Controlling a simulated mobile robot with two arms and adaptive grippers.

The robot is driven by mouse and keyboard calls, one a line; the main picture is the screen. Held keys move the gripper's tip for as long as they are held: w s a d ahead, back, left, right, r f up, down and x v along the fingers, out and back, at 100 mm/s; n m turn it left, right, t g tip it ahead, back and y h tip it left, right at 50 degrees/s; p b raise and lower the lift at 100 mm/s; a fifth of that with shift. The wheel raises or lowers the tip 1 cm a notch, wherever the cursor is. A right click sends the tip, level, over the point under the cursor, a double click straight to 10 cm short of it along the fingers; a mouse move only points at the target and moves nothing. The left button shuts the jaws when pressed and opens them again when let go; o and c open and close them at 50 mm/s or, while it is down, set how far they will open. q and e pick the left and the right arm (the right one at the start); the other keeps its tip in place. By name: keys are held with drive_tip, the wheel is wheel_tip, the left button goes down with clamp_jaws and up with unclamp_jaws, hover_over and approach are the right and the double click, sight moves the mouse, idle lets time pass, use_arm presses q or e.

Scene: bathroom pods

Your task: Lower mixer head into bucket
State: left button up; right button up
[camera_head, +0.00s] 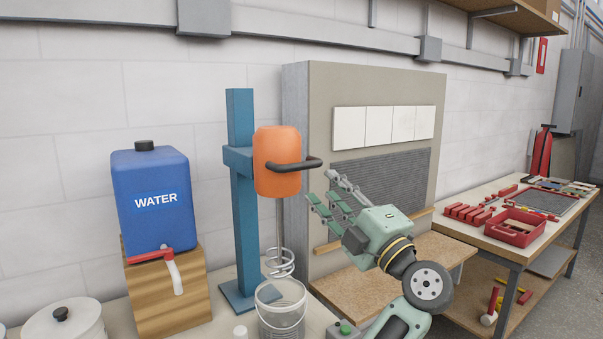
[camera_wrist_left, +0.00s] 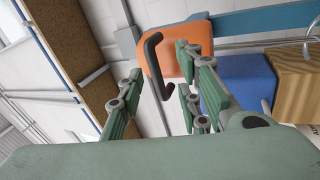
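The mixer has an orange head (camera_head: 277,161) with a dark looped handle (camera_head: 300,165), mounted on a blue stand (camera_head: 240,190). Its metal spiral paddle (camera_head: 281,262) hangs upright over a clear bucket (camera_head: 281,318); I cannot tell if its lower end is inside the rim. My left gripper (camera_head: 328,199) is open and empty, to the right of and a little below the handle, apart from it. In the left wrist view the handle (camera_wrist_left: 155,62) shows ahead between the spread fingers (camera_wrist_left: 163,100), with the orange head (camera_wrist_left: 186,48) behind it. My right gripper is not in view.
A blue water container (camera_head: 150,205) with a red tap stands on a wooden block (camera_head: 175,300) at left. A white lidded pot (camera_head: 65,322) is at the front left. A tiled panel (camera_head: 385,85) stands behind my gripper. A workbench (camera_head: 540,228) with red tools is at right.

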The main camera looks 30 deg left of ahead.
sight(303, 167)
use_arm(q)
drive_tip(key=a+r, duration=0.1)
drive_tip(key=a, duration=0.1)
drive_tip(key=a+r+n+h+p, duration=0.1)
drive_tip(key=a, duration=0.1)
drive_tip(key=a+r+g+h+p, duration=0.1)
drive_tip(key=a+r, duration=0.1)
drive_tip(key=a, duration=0.1)
drive_tip(key=shift+n, duration=0.3)
drive_tip(key=shift+w+a, duration=0.2)
drive_tip(key=shift+a, duration=0.1)
drive_tip(key=shift+c, duration=0.4)
clamp_jaws()
